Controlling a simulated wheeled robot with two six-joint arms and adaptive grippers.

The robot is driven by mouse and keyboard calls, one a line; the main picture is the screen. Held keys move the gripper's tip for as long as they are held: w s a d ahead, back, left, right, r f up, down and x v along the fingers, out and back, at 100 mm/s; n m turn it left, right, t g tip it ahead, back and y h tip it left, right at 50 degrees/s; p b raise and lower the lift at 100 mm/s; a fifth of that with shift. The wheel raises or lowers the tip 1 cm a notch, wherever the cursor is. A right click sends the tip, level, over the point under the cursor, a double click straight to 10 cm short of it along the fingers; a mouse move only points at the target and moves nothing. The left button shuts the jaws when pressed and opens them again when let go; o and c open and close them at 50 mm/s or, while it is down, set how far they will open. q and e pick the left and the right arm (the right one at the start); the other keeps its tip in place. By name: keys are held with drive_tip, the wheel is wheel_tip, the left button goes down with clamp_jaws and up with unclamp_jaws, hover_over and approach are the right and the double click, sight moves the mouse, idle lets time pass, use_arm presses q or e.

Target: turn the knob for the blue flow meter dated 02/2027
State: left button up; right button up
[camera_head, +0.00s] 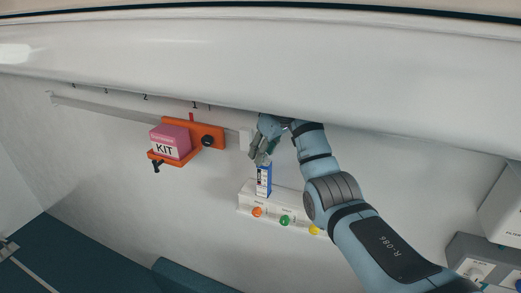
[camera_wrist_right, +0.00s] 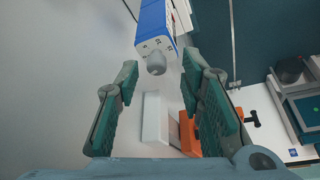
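A blue flow meter (camera_head: 264,179) with a white label stands upright at the white wall rail with coloured buttons. Its date is too small to read. In the right wrist view the blue flow meter (camera_wrist_right: 153,22) comes in from the top, with its grey round knob (camera_wrist_right: 156,63) facing me. My right gripper (camera_head: 261,153) is at the top end of the flow meter in the head view. In the right wrist view my right gripper (camera_wrist_right: 161,78) is open, its two fingers on either side of the knob with gaps visible. My left gripper is not in view.
An orange bracket (camera_head: 212,131) holds a pink and white KIT box (camera_head: 171,140) left of the gripper. A white panel (camera_head: 245,201) with orange, green and yellow knobs lies below the flow meter. A large white overhang (camera_head: 250,60) runs above my right arm. Grey boxes stand at right.

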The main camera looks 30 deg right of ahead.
drive_tip(key=shift+w+f, duration=0.15)
drive_tip(key=shift+w, duration=0.15)
drive_tip(key=shift+c, duration=0.4)
drive_tip(key=shift+s+a, duration=0.1)
drive_tip(key=shift+s, duration=0.1)
clamp_jaws()
drive_tip(key=n, duration=0.1)
drive_tip(key=n+y, duration=0.1)
drive_tip(key=n, duration=0.1)
drive_tip(key=shift+w+d+g, duration=0.15)
drive_tip(key=shift+d+g, duration=0.05)
drive_tip(key=shift+g, duration=0.2)
drive_tip(key=shift+o, duration=0.4)
unclamp_jaws()
